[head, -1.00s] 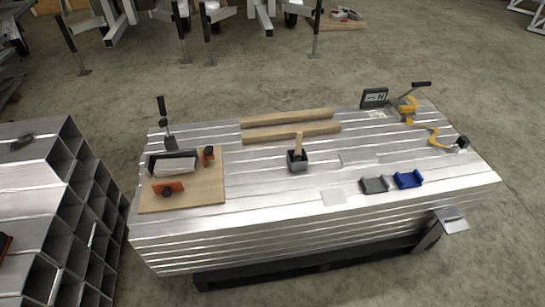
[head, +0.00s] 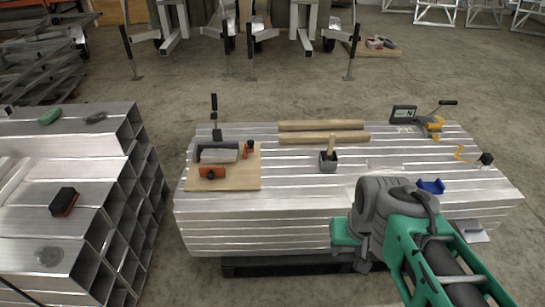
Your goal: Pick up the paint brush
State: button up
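No thing is plainly a paint brush at this size. An upright light wooden handle (head: 332,145) stands in or on a small dark grey block-like thing (head: 328,162) near the middle of the aluminium stack; I cannot tell whether it is a brush in a pot or a mallet. A dark brush-like block with an orange-red edge (head: 64,201) lies on the left stack. My green and grey arm reaches in from the lower right, in front of the stack's right part. I cannot make out my gripper's fingers, and no held thing shows.
The middle aluminium stack (head: 290,205) also bears a wooden board (head: 236,181) with clamps, two timber strips (head: 322,125), a small display (head: 403,114), a yellow tool (head: 433,123) and a blue bracket (head: 431,186). A gap separates it from the left stack (head: 85,165).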

aim_at(328, 156)
jog(key=u, duration=0.15)
jog(key=i, duration=1)
